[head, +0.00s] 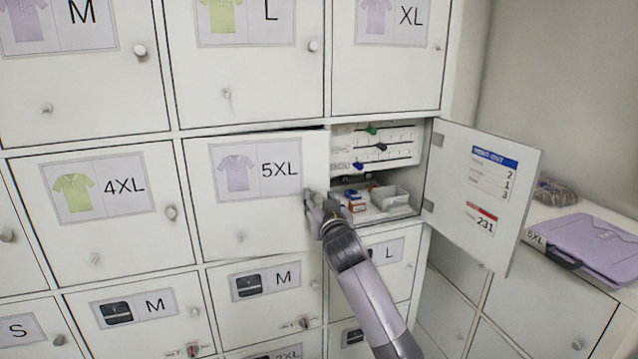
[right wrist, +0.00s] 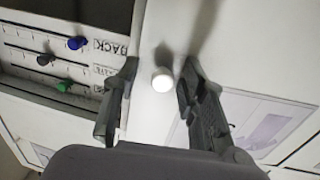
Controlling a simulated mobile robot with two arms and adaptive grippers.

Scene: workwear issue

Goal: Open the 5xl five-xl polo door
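The 5XL polo door (head: 275,215) is in the middle of the head view, with a purple polo on its label. A thin dark gap shows along its top right edge; I cannot tell for sure whether it stands slightly ajar. My right gripper (head: 317,203) is at the door's right edge and hides its knob there. In the right wrist view the white round knob (right wrist: 162,80) sits between the open fingers of my right gripper (right wrist: 159,92), with space on both sides. The label (right wrist: 268,128) also shows there. My left gripper is not in view.
Right of it is an open compartment (head: 385,155) with colored sliders and small bins. Its door (head: 490,190) swings out to the right, near my right arm. Other closed doors, such as 4XL (head: 105,230), surround the 5XL door. A purple folder (head: 590,245) lies on the right cabinet.

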